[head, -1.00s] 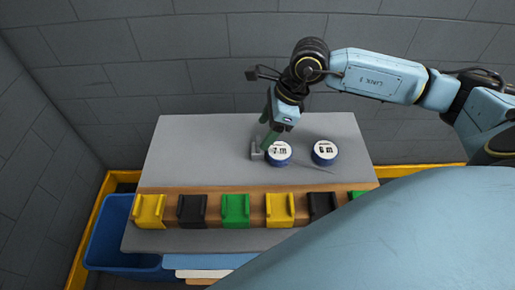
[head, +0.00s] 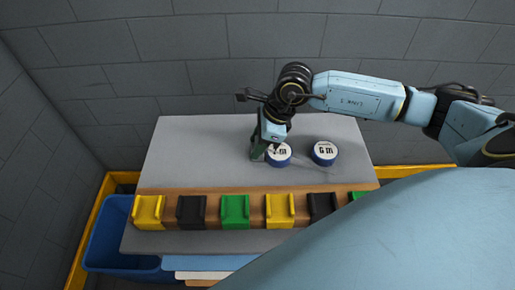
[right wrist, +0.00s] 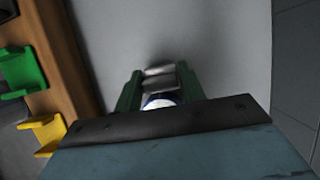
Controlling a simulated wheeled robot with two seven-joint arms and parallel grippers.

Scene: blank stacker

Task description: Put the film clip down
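The film clip (right wrist: 158,78) is a small grey piece, partly blurred, between the green fingers of my right gripper (right wrist: 158,88) in the right wrist view. The fingers lie close on both sides of it. In the head view my right gripper (head: 259,151) points down, low over the grey board, just left of a blue disc with a white, numbered top (head: 279,155). The clip is mostly hidden there by the fingers, and I cannot tell whether it touches the board. My left gripper is not in view.
A second blue disc, marked 6 m (head: 324,153), stands to the right. Yellow, black and green holders (head: 235,211) line a wooden strip (head: 257,194) along the front. A blue bin (head: 115,245) is at the left. The left part of the grey board (head: 190,150) is clear.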

